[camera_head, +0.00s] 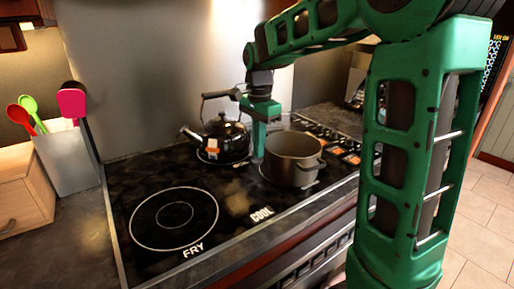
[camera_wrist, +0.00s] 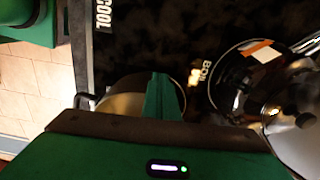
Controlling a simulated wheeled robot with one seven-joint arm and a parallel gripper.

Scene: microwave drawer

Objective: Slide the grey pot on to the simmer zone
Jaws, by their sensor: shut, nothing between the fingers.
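The grey pot (camera_head: 292,162) stands upright on the black cooktop, right of centre, with part of a white ring showing around its base. I see no simmer label, so I cannot tell which zone this ring marks. My gripper (camera_head: 259,152) is shut and empty, pointing down at the pot's left side, close to its wall. I cannot tell whether they touch. In the wrist view the pot (camera_wrist: 118,104) is partly hidden behind my green fingers (camera_wrist: 163,96).
A black kettle (camera_head: 226,140) stands behind and left of my gripper, close by. The ring marked FRY (camera_head: 174,218) is empty at the front left. The word COOL (camera_head: 262,213) is on the front edge area. A utensil holder (camera_head: 68,158) stands at the far left.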

